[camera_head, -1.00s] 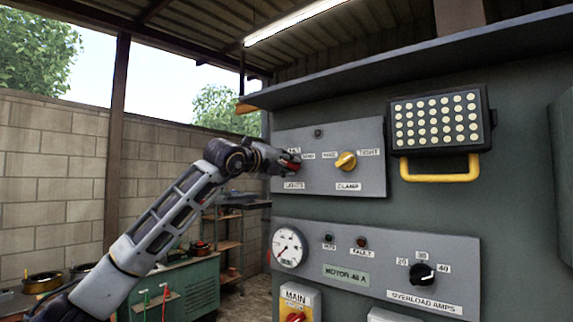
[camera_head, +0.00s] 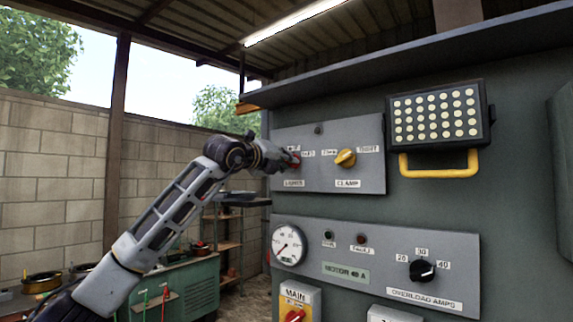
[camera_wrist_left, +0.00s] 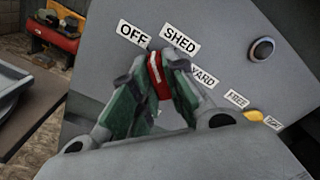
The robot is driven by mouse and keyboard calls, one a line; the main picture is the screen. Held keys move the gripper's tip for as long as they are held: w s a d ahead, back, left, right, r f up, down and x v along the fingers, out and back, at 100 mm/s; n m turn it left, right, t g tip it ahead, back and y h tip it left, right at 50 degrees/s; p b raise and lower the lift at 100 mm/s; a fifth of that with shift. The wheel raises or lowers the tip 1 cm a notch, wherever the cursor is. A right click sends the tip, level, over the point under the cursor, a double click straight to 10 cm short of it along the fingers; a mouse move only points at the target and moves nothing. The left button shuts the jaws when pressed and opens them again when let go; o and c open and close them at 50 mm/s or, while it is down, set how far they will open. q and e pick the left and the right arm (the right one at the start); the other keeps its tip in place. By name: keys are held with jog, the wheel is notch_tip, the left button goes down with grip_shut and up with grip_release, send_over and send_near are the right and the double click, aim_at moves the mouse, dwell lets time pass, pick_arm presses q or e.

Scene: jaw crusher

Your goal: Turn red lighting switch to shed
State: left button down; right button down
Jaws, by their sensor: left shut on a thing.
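The red lighting switch (camera_head: 296,158) is at the left of the upper grey panel, above the lights label. It also shows in the left wrist view (camera_wrist_left: 155,72), with the labels OFF (camera_wrist_left: 133,34), SHED (camera_wrist_left: 181,39) and YARD (camera_wrist_left: 203,77) around it. My left gripper (camera_head: 288,159) is at the switch. In the left wrist view its green-padded fingers (camera_wrist_left: 157,85) are shut on the red knob, one on each side. The knob's upper end is near the gap between OFF and SHED; its exact setting is hard to tell. My right gripper is out of view.
A yellow clamp switch (camera_head: 345,158) is right of the red one on the same panel. A lamp with a yellow handle (camera_head: 440,166) juts out farther right. Below are a gauge (camera_head: 288,245) and a black overload knob (camera_head: 422,271). A shelf edge (camera_head: 400,55) overhangs the panel.

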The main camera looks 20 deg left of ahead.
pick_arm(q)
jog(key=shift+m+b, duration=0.65)
jog(key=shift+m, duration=3.95)
jog(key=shift+d, duration=0.1)
jog(key=c, duration=1.4)
grip_release()
jog(key=shift+c, duration=0.2)
jog(key=shift+s, duration=0.1)
jog(key=v, duration=1.2)
